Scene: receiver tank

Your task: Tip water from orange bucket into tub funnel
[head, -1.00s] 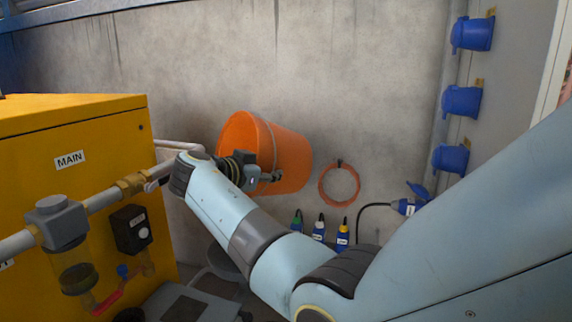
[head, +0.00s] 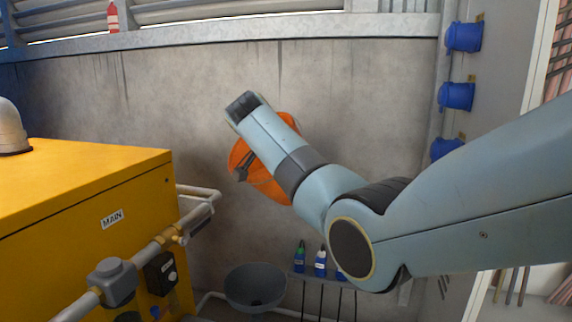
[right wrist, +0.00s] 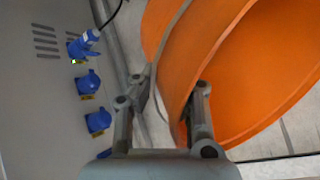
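The orange bucket (head: 264,184) is held up in front of the concrete wall in the head view, partly hidden behind my right arm. It looks tilted, but its mouth and any water inside cannot be made out. In the right wrist view the orange bucket (right wrist: 235,70) fills the right side, with a thin pale handle across it. My right gripper (right wrist: 177,82) has a finger on either side of the bucket's edge and appears shut on it. The grey tub funnel (head: 256,288) is a round bowl below the bucket in the head view. My left gripper is not in view.
The yellow MAIN cabinet (head: 90,205) stands at left, with a pipe (head: 130,262) along its front. Several small bottles (head: 320,262) stand on a shelf right of the funnel. Blue sockets (head: 457,96) are on the right wall.

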